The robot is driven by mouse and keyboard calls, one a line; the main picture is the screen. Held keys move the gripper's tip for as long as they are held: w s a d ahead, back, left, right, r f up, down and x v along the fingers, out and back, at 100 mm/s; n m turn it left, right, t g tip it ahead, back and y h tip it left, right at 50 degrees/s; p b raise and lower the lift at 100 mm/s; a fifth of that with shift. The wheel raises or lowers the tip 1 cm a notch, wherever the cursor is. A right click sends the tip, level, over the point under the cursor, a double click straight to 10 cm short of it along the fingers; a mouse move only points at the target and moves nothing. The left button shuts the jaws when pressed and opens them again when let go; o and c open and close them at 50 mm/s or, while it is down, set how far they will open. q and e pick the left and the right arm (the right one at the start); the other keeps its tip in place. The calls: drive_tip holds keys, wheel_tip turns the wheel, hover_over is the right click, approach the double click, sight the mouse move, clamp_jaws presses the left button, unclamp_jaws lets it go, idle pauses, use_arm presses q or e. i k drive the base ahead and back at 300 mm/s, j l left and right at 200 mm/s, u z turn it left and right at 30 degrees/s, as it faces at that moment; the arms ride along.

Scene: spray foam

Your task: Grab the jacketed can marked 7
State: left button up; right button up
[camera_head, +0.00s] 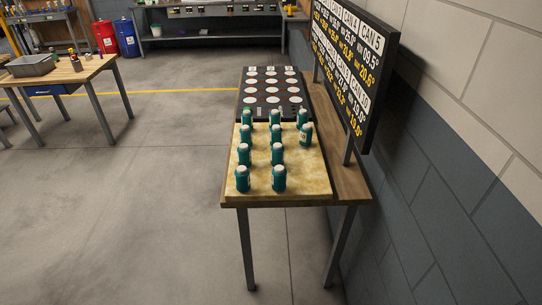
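Several teal jacketed cans with pale caps stand upright on a yellowish slab on the table (350,185). The slab's bare front part (312,180) shows right of the front cans. The front pair is a left can (243,181) and a right can (279,181). Others stand behind in a left column and a middle column, with a can (305,136) and one behind it (302,118) at the right. The number on each can is too small to read, so I cannot tell which is marked 7. Neither of my grippers is in view.
A black panel with white discs (272,98) lies behind the slab. A dark display board (345,60) with can labels and values stands at the table's right, close to the block wall (460,150). Floor is clear left and front. A workbench (75,70) stands far left.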

sight(277, 151)
drive_tip(key=i+j+z, duration=0.15)
drive_tip(key=z, duration=0.3)
drive_tip(key=i+j+z, duration=0.25)
drive_tip(key=z, duration=0.25)
drive_tip(key=i, duration=0.1)
